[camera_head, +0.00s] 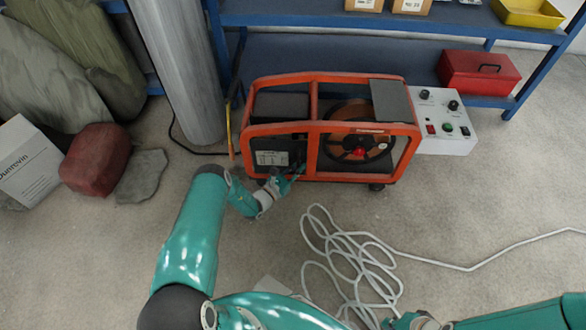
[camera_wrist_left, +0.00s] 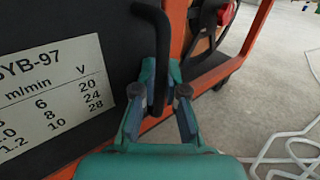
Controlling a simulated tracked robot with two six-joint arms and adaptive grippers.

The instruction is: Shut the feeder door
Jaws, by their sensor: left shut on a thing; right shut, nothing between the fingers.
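The wire feeder (camera_head: 318,127) is an orange-framed machine on the floor. Its feeder door appears to be the dark panel (camera_head: 283,145) at the front left, with a white printed label that is large in the left wrist view (camera_wrist_left: 50,95). The panel lies close to the frame; I cannot tell whether a gap is left. My left gripper (camera_head: 293,175) is at the panel's lower right. In the left wrist view its fingers (camera_wrist_left: 170,95) are shut on a black bent handle (camera_wrist_left: 154,35). My right gripper (camera_head: 388,323) shows only partly at the bottom edge, away from the machine.
A white control box (camera_head: 442,140) stands right of the machine. A pale cable (camera_head: 350,262) lies coiled in front. A grey cylinder (camera_head: 182,70), a red-brown block (camera_head: 96,158) and rocks are at left. A blue shelf (camera_head: 350,52) with a red toolbox (camera_head: 478,72) is behind.

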